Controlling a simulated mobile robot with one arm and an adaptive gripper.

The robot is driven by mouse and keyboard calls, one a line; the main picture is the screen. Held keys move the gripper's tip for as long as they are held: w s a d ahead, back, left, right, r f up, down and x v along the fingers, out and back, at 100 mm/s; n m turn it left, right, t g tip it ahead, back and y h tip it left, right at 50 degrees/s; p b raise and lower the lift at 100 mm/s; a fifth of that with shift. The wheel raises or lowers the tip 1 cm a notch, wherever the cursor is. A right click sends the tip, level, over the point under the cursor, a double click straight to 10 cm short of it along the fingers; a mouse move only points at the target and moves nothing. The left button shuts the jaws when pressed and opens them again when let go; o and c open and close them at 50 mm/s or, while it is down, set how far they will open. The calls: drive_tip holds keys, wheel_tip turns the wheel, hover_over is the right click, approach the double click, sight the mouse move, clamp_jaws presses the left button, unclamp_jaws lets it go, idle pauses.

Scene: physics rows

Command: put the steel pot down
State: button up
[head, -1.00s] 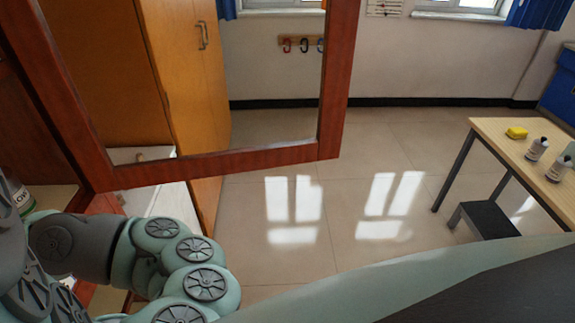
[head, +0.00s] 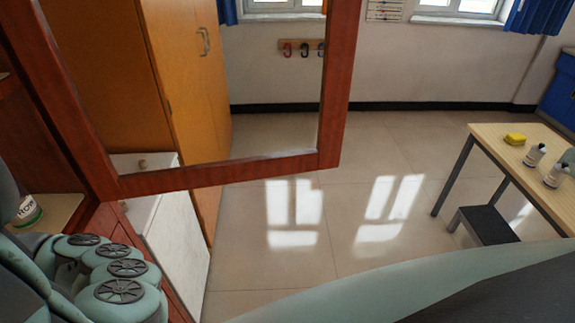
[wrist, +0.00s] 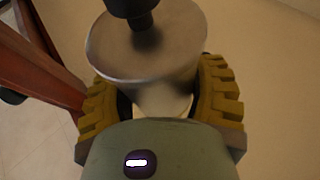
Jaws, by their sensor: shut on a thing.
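The steel pot (wrist: 155,50) shows in the wrist view as a round grey metal body with a black knob or handle at the top edge of the picture. My gripper (wrist: 160,93) has its yellow ridged fingers on both sides of the pot and is shut on it. What lies under the pot is hidden, so I cannot tell whether it touches a surface.
A reddish-brown framed glass door (head: 225,172) stands open ahead. A labelled can (head: 28,210) sits on a shelf at the left. A white cabinet (head: 175,235) and a wooden wardrobe (head: 190,70) stand behind the door. A table (head: 490,150) is at the right. Open floor lies between.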

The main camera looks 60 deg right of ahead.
wheel_tip(320, 180, down, 3)
drive_tip(key=shift+a+r+p, duration=0.1)
drive_tip(key=shift+p, duration=0.5)
drive_tip(key=shift+f, duration=0.3)
drive_tip(key=shift+f+b, duration=0.2)
drive_tip(key=shift+b, duration=0.1)
drive_tip(key=o, duration=1.3)
